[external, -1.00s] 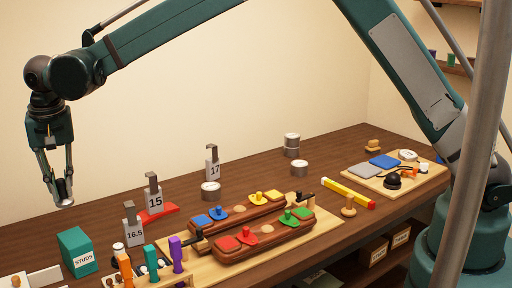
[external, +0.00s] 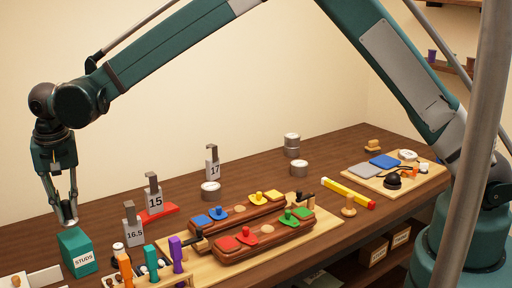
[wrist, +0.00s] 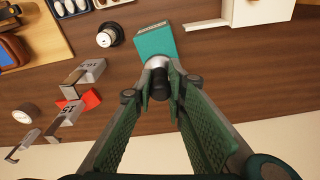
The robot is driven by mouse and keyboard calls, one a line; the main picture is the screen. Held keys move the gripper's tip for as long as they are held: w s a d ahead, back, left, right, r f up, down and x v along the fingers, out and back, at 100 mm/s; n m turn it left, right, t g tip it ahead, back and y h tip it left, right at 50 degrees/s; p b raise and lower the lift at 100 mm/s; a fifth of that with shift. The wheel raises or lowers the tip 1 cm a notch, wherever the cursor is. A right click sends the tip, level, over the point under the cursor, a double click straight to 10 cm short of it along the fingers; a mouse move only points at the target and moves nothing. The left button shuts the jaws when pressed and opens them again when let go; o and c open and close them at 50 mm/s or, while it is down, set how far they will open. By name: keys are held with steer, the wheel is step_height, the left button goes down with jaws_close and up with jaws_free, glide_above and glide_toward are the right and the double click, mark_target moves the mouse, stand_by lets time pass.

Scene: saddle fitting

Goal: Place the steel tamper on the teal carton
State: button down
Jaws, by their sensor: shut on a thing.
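The teal carton (external: 77,254), labelled STUDS, stands upright at the table's left front. It also shows in the wrist view (wrist: 154,41). My gripper (external: 68,220) is just above the carton's top, pointing down. In the wrist view, my gripper (wrist: 160,92) is shut on the steel tamper (wrist: 157,62), around its dark handle. The tamper's shiny steel end overlaps the carton's near edge in that view. In the external view the tamper is small and mostly hidden by the fingers. I cannot tell whether it touches the carton.
Grey blocks marked 16.5 (external: 134,235) and 15 (external: 153,195) stand to the carton's right. A rack of coloured-handled tools (external: 152,262) is at the front. A white tray (external: 38,278) lies at the front left. Bare table lies behind the carton.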

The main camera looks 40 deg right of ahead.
mark_target(69, 218)
steer(key=shift+f, duration=1.85)
steer(key=shift+f, duration=0.25)
steer(key=c, duration=2.3)
jaws_free()
steer(key=shift+r, duration=0.2)
steer(key=r, duration=0.4)
steer(key=s+r, duration=0.1)
steer(key=r, duration=0.7)
steer(key=shift+s, duration=0.2)
